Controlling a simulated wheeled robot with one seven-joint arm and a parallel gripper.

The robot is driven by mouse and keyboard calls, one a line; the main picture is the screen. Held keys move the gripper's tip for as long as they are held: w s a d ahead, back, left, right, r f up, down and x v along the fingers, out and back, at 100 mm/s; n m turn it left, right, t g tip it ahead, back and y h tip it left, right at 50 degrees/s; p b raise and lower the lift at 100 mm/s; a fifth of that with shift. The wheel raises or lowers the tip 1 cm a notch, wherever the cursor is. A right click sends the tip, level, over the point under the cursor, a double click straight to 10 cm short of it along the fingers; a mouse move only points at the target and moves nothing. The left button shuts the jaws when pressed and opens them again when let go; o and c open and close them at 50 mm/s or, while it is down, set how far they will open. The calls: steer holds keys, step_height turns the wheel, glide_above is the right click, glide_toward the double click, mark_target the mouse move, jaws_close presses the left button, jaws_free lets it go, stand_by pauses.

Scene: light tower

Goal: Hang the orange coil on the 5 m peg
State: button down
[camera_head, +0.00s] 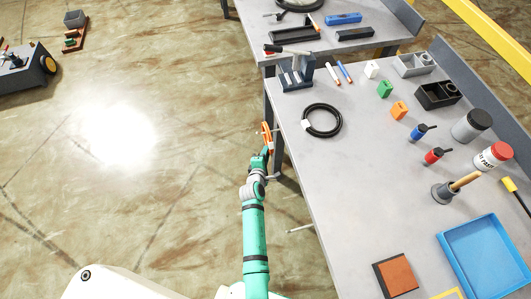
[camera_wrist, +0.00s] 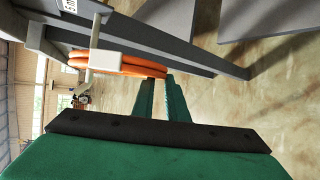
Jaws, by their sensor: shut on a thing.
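The orange coil (camera_head: 266,137) is just off the left edge of the workbench, at the end of my arm. In the wrist view the coil (camera_wrist: 125,64) is a flattened bundle of orange loops, with its near end at my fingertips. My gripper (camera_head: 265,152) is shut on it; the two green fingers (camera_wrist: 160,90) show in the wrist view. A pale upright bar (camera_wrist: 94,45) and a white piece cross in front of the coil; I cannot tell whether the coil is around a peg. A pale peg (camera_head: 273,177) juts from the bench side near my wrist. Peg labels are not clearly readable.
The grey workbench (camera_head: 330,165) lies to the right, holding a black coil (camera_head: 321,120), coloured blocks, bottles and a blue tray (camera_head: 486,257). Another pale peg (camera_head: 300,229) juts from its left side. A second bench stands behind.

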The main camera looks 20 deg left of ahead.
steer(key=c, duration=1.7)
jaws_free()
steer(key=shift+o, duration=0.2)
steer(key=shift+s, duration=0.1)
steer(key=v, duration=1)
steer(key=shift+s+r, duration=0.2)
steer(key=shift+r, duration=0.05)
